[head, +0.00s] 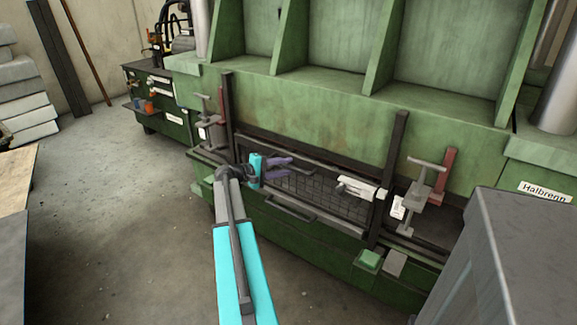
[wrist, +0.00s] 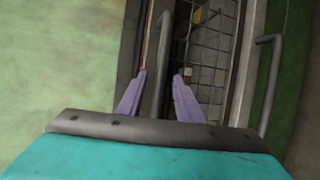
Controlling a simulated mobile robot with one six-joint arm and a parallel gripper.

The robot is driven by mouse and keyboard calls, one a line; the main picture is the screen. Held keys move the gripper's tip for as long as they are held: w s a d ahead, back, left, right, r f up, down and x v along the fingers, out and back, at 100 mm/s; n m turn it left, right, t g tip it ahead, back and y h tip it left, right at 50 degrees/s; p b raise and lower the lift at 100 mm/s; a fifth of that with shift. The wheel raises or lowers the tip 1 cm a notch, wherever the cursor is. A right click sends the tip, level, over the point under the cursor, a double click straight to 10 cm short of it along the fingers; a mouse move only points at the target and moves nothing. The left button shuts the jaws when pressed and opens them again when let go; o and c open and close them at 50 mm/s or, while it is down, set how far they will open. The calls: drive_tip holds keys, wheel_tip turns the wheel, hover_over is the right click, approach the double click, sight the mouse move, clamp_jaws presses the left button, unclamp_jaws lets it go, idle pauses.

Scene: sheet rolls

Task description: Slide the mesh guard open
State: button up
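The mesh guard (head: 337,207) is a dark wire grid in a frame, set low in the front of a green machine. It also shows in the wrist view (wrist: 207,50). A grey handle bar (wrist: 164,50) runs along the edge of the mesh in the wrist view. My gripper (head: 291,166) is in front of the guard's upper left part, with purple fingers. In the wrist view its fingers (wrist: 161,76) are apart, with the bar seen between them. A gap shows on both sides of the bar; whether it is within the fingers' depth I cannot tell.
Dark upright rails (head: 229,115) flank the guard, with another at the right (head: 394,165). A second grey handle (head: 290,209) sits below the mesh. A white block (head: 358,188) and a clamp (head: 420,190) stand at the right. A grey cabinet (head: 520,250) fills the near right corner.

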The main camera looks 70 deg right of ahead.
drive_tip(key=shift+x, duration=0.85)
clamp_jaws()
drive_tip(key=shift+d+r, duration=0.1)
drive_tip(key=shift+r, duration=0.05)
wheel_tip(320, 180, up, 23)
drive_tip(key=p, duration=0.6)
drive_tip(key=shift+r, duration=0.2)
unclamp_jaws()
drive_tip(key=shift+a+r, duration=0.1)
drive_tip(key=shift+a, duration=0.2)
drive_tip(key=shift+d, duration=0.15)
